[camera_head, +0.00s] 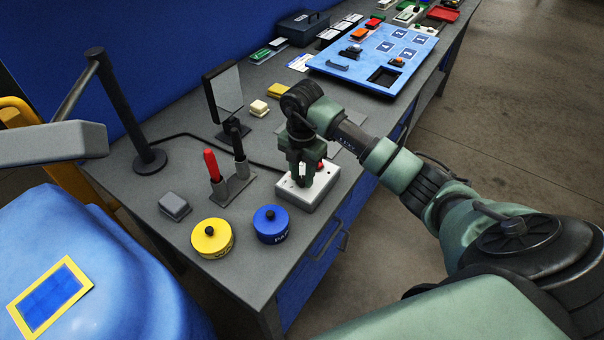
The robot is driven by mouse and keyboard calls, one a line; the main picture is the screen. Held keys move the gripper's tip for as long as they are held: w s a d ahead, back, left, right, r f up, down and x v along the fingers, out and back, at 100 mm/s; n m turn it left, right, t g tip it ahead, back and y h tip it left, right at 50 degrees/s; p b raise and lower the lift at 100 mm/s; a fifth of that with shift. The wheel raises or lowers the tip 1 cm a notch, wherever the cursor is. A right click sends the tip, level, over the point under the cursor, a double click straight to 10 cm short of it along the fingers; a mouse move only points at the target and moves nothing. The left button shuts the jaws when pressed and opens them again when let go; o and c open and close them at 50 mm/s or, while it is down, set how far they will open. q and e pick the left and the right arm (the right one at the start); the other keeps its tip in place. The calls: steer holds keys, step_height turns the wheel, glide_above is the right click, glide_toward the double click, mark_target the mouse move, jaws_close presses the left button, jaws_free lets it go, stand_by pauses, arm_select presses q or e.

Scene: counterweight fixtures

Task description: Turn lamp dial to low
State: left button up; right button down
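A pale box (310,194) sits near the front edge of the grey bench, and a dark cable runs to it from the direction of the black post's base. My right gripper (302,180) points straight down over this box, with its fingertips at or just above the top face. The gripper hides much of the top face, so I cannot see a dial or its setting. A small red part (320,166) shows just behind the gripper. Whether the fingers are open or shut on something is hidden. My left gripper is not in view.
Left of the box stand a blue round tin (271,226), a yellow round tin (212,240) and a red-handled tool in a holder (233,187). A black post (122,112) and an upright panel (226,92) stand behind. A blue board (345,67) lies farther along the bench (185,238).

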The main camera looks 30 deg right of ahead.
steer(key=shift+n, duration=0.3)
steer(key=n+b, duration=0.2)
steer(key=n, duration=0.1)
steer(key=shift+f+b, duration=0.1)
steer(key=shift+b, duration=0.2)
steer(key=n+b, duration=0.3)
steer(key=n, duration=0.2)
steer(key=shift+n, duration=0.4)
steer(key=n+b, duration=0.3)
steer(key=n, duration=0.2)
steer(key=shift+b, duration=0.35)
steer(key=shift+n+b, duration=0.75)
steer(key=shift+n, duration=0.95)
steer(key=shift+r, duration=0.2)
steer(key=c, duration=1.1)
jaws_free()
steer(key=shift+o, duration=0.2)
